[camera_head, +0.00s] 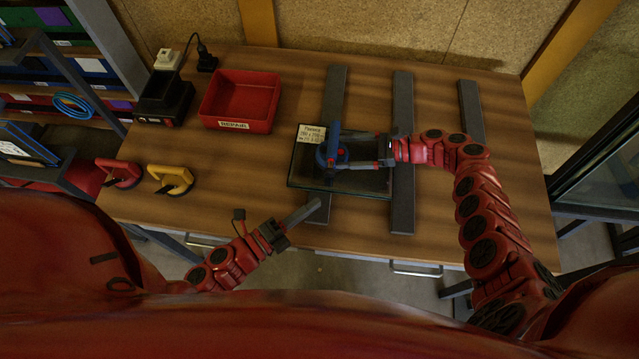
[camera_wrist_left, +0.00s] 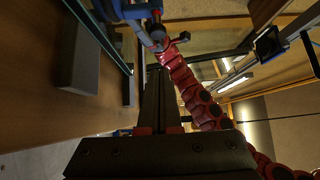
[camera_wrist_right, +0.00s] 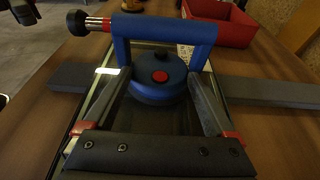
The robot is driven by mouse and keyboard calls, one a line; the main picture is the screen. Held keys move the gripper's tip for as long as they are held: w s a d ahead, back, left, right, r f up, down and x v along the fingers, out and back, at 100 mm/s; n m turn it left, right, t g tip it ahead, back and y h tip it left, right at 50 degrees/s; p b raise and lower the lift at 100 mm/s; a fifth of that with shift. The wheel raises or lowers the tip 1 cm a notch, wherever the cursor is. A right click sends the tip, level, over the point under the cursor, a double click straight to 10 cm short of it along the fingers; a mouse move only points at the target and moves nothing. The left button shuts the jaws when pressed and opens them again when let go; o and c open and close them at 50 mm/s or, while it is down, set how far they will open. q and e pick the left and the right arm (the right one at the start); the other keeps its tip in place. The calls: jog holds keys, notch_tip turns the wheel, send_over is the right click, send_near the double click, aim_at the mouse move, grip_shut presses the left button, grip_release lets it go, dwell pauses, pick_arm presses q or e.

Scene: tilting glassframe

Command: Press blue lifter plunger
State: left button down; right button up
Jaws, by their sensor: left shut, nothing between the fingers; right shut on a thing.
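The blue lifter (camera_head: 331,152) sits on a dark glass pane (camera_head: 365,180); its handle (camera_wrist_right: 165,30) and round body (camera_wrist_right: 150,92) show in the right wrist view. The plunger (camera_wrist_right: 90,24), a black-knobbed rod with a red band, sticks out left of the handle. It also seems to show in the left wrist view (camera_wrist_left: 157,33). My right gripper (camera_head: 345,150) is shut on the blue lifter, its fingers flanking the body. My left gripper (camera_head: 317,205) is shut and empty near the table's front edge, apart from the lifter; its fingers (camera_wrist_left: 156,80) point toward the lifter.
Dark bars (camera_head: 402,210) lie across the table, some under the pane. A white label (camera_head: 311,133) is at the pane's back left corner. A red bin (camera_head: 238,92), a yellow lifter (camera_head: 172,180) and a red lifter (camera_head: 122,174) are to the left. The wooden table between them is clear.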

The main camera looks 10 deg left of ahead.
pick_arm(q)
jog(key=x, duration=0.2)
jog(key=shift+w+d, duration=0.15)
jog(key=shift+d, duration=0.1)
jog(key=w, duration=0.2)
jog(key=shift+w+a, duration=0.15)
jog(key=shift+w, duration=0.9)
jog(key=shift+w, duration=1.65)
jog(key=shift+s+a, duration=0.1)
jog(key=s, duration=0.4)
jog(key=shift+s+a+f, duration=0.1)
jog(key=shift+s+a, duration=0.05)
jog(key=shift+s, duration=0.1)
jog(key=v, duration=0.9)
jog(key=shift+s, duration=0.2)
